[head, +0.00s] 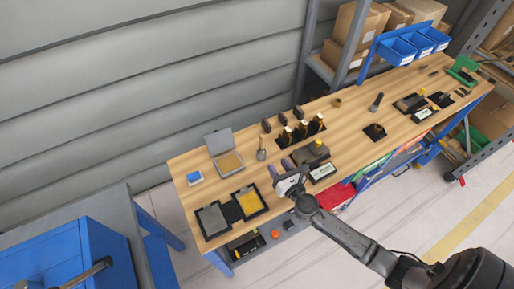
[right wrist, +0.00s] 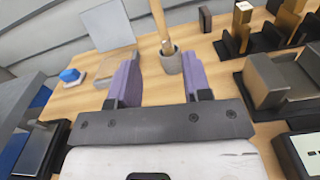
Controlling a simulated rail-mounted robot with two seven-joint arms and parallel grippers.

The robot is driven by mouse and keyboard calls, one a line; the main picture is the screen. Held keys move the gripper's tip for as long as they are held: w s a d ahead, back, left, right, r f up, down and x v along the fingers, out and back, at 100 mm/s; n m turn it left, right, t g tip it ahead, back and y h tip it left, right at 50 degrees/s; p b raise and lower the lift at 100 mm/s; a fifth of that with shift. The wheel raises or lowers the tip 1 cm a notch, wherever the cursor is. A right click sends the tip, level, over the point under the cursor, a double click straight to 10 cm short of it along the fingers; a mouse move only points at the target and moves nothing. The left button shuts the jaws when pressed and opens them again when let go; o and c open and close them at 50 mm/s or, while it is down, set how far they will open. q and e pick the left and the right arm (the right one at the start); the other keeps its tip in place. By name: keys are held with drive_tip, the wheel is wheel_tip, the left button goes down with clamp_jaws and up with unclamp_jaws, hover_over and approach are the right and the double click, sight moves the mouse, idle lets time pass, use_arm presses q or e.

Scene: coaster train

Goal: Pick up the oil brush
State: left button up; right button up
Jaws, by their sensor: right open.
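The oil brush (right wrist: 158,18) appears to be the slim wooden handle standing upright in a small grey cup (right wrist: 171,62) in the right wrist view. In the head view the cup with the brush (head: 261,153) stands on the workbench, left of the dark bottle rack. My right gripper (head: 280,168) is open and empty over the front part of the bench. Its two purple fingers (right wrist: 160,75) point toward the cup, which stands beyond and between them, apart from both. The brush's bristles are hidden in the cup. My left gripper is out of view.
An open grey case (head: 229,163) and a blue-and-white box (head: 194,177) are left of the cup. Black trays with grey (head: 212,219) and yellow (head: 250,201) pads lie at the front left. The bottle rack (head: 301,131) and a dark block (head: 310,153) are on the right.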

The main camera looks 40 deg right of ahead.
sight(263, 144)
drive_tip(key=shift+n, duration=0.6)
drive_tip(key=w, duration=0.5)
drive_tip(key=w+d, duration=0.1)
drive_tip(key=w, duration=0.2)
drive_tip(key=shift+w+d, duration=0.1)
drive_tip(key=shift+w+d+r, duration=0.1)
drive_tip(key=shift+w+d, duration=0.1)
drive_tip(key=shift+w, duration=0.7)
drive_tip(key=shift+w+d, duration=0.2)
drive_tip(key=shift+w, duration=0.7)
drive_tip(key=shift+w+d+r, duration=0.1)
drive_tip(key=shift+w+d, duration=0.1)
drive_tip(key=shift+w, duration=0.7)
drive_tip(key=shift+c, duration=0.2)
clamp_jaws()
